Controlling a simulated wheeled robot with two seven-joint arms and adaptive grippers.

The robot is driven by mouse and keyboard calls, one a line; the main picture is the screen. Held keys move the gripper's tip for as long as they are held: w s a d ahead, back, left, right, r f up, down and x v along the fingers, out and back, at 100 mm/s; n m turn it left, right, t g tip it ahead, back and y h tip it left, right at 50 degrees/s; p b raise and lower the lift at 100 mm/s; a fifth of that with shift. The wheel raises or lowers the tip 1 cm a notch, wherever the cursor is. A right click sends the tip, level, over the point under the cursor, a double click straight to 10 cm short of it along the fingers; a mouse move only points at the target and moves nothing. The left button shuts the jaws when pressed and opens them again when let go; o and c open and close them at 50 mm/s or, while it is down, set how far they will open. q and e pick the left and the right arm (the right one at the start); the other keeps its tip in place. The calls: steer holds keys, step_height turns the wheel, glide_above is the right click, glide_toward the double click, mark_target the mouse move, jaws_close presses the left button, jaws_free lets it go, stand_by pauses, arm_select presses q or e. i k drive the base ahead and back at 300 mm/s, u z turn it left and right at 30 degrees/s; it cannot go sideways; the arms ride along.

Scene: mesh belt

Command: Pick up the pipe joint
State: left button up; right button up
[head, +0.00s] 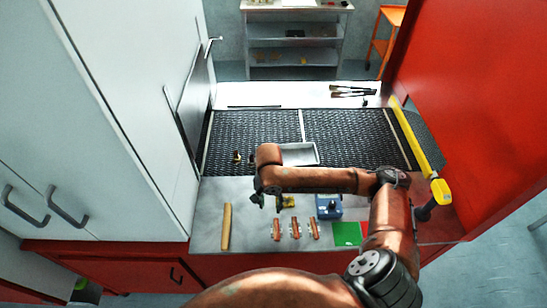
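Three short copper-coloured pieces (295,229) lie side by side on the front of the grey counter. Two small dark fittings with brass tones (237,156) stand on the mesh belt, left of a grey tray. They are too small for me to tell which piece is the pipe joint. My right gripper (262,202) hangs at the end of the copper-coloured arm, over the front counter, behind and left of the three pieces. Its fingers are dark and small, so I cannot tell whether they are open. My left gripper is out of view.
A wooden rod (226,226) lies at left. A small yellow item (290,202), a blue box (328,207) and a green square (346,234) are near the gripper. The grey tray (301,154) is on the belt (340,130). A red wall (465,110) bounds the right; white cabinets (110,110) the left.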

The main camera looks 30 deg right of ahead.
mark_target(237, 158)
steer(key=z, duration=0.7)
steer(key=k, duration=0.5)
